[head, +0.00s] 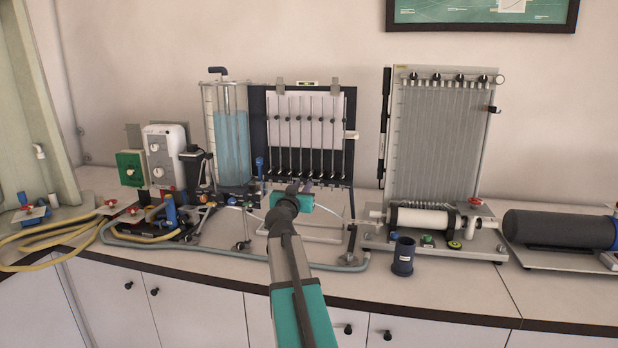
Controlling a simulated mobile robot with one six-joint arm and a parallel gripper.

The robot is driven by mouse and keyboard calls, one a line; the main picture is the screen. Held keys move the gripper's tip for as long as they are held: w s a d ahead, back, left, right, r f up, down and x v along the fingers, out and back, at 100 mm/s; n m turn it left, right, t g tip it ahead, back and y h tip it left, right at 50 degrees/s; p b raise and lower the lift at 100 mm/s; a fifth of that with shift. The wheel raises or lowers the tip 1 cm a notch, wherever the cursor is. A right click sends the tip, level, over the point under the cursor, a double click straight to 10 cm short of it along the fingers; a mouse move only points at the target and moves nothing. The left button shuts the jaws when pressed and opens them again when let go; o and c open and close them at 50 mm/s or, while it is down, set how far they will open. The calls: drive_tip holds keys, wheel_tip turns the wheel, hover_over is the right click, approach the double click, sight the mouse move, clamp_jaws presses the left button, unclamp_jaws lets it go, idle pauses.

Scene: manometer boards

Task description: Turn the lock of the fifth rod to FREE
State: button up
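The dark manometer board (258,112) stands upright on the bench behind my arm, with a white sheet (306,100) and a row of several thin vertical rods in front of it. Counted from the left, the fifth rod (323,135) seems to be right of the middle. Small dark fittings sit low on the rods; the lock and its FREE marking are too small to make out. My gripper (307,186) is just below the lower edge of the board, near the rod bottoms. My wrist partly hides it, and its fingers cannot be made out clearly.
A clear cylinder of blue liquid (231,140) stands left of the board. A grey multi-tube panel (440,140) is at the right, with a white cylinder (420,218) before it. A dark blue cup (403,256) stands near the front edge. Hoses (150,247) lie at the left.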

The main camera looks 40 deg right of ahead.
sight(310, 175)
drive_tip(key=shift+p+x, duration=1.35)
drive_tip(key=shift+x, duration=3.45)
clamp_jaws()
